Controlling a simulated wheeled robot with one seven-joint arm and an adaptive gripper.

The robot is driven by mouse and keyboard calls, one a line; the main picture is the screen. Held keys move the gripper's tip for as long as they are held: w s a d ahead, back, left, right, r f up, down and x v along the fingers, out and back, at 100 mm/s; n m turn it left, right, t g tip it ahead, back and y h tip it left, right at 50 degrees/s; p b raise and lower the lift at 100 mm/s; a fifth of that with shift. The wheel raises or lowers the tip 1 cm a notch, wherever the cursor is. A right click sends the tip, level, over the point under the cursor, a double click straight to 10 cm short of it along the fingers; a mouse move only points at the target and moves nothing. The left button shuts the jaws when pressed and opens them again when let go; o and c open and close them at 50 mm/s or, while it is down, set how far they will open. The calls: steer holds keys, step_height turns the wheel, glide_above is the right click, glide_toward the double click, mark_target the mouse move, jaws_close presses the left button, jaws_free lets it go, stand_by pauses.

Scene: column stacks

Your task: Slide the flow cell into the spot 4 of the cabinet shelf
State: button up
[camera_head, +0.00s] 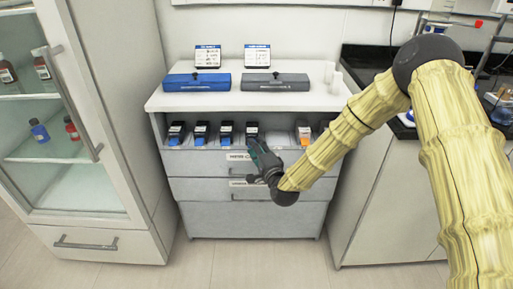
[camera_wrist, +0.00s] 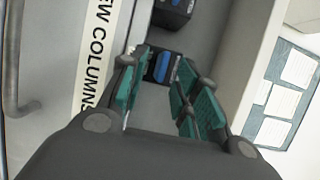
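Several black flow cells with blue fronts stand in a row on the cabinet shelf (camera_head: 285,140), one of them the third from the left (camera_head: 225,132). A fourth, mostly dark flow cell (camera_head: 252,129) stands right of it, its lower front hidden by my gripper. My gripper (camera_head: 258,152) is at the shelf's front edge, just before this fourth cell. In the wrist view the teal fingers (camera_wrist: 162,75) lie either side of a black and blue flow cell (camera_wrist: 161,66) at their tips. I cannot tell whether they press on it.
A neighbouring cell (camera_wrist: 172,12) stands close by in the wrist view. Orange-marked cells (camera_head: 304,134) stand to the right, past a gap. Blue (camera_head: 197,83) and grey (camera_head: 276,83) boxes lie on the cabinet top. Drawers (camera_head: 250,188) are below; a glass-door cabinet (camera_head: 70,110) is left.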

steer(key=v, duration=1.1)
steer(key=s+d+f+n+g+h, duration=0.1)
steer(key=s+f+n+g, duration=0.15)
steer(key=s+f, duration=0.4)
steer(key=s+d+f+n+g, duration=0.2)
steer(key=s+f+g, duration=0.15)
steer(key=f, duration=0.55)
steer(key=s+d+f+n+g+h, duration=0.2)
steer(key=s+d+f+n+g, duration=0.15)
steer(key=s+f, duration=0.5)
steer(key=s+d+f+n+g+h, duration=0.1)
steer(key=s+d+f+n+g, duration=0.25)
steer(key=s, duration=0.75)
steer(key=s+d+f+n+g+h, duration=0.25)
steer(key=s+d, duration=0.55)
steer(key=s, duration=0.6)
step_height(320, 180, up, 14)
steer(key=g+p, duration=0.1)
steer(key=p, duration=1.4)
steer(key=shift+s+d+m, duration=0.25)
steer(key=shift+d+m, duration=0.05)
steer(key=shift+m, duration=0.1)
